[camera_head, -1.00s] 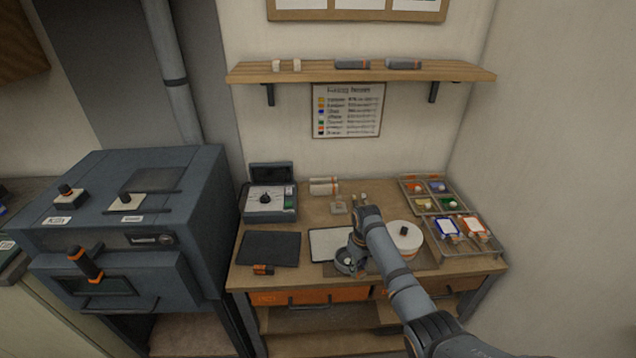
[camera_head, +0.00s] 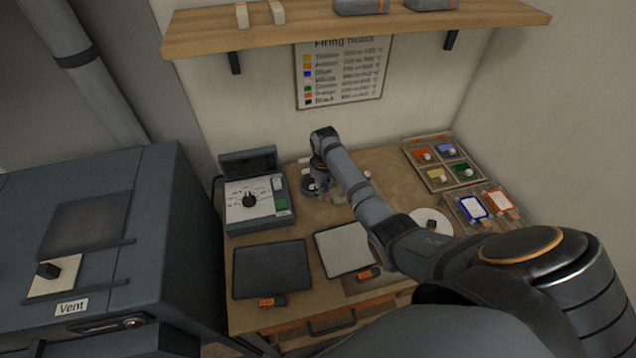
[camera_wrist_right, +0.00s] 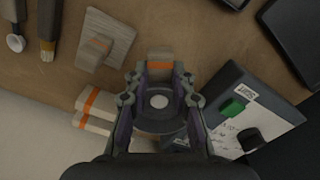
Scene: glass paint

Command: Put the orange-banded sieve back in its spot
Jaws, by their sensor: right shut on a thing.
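My right gripper (camera_head: 317,186) is over the back left of the workbench, just right of the dial box. In the right wrist view its fingers (camera_wrist_right: 158,112) are shut on the sieve (camera_wrist_right: 160,122), a dark round piece with a pale spot in the middle. A grey block with an orange band (camera_wrist_right: 160,66) shows just beyond the fingertips; I cannot tell whether it is part of the sieve. The sieve also shows as a small dark round shape (camera_head: 308,188) in the head view. Its height above the bench is unclear. My left gripper is not in view.
The dial box (camera_head: 255,213) stands close on the left. White orange-banded cylinders (camera_wrist_right: 94,104) and a small stand (camera_wrist_right: 108,40) are close to the gripper. A dark board (camera_head: 272,268), a pale board (camera_head: 344,249), a white disc (camera_head: 430,219) and paint trays (camera_head: 440,163) occupy the bench.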

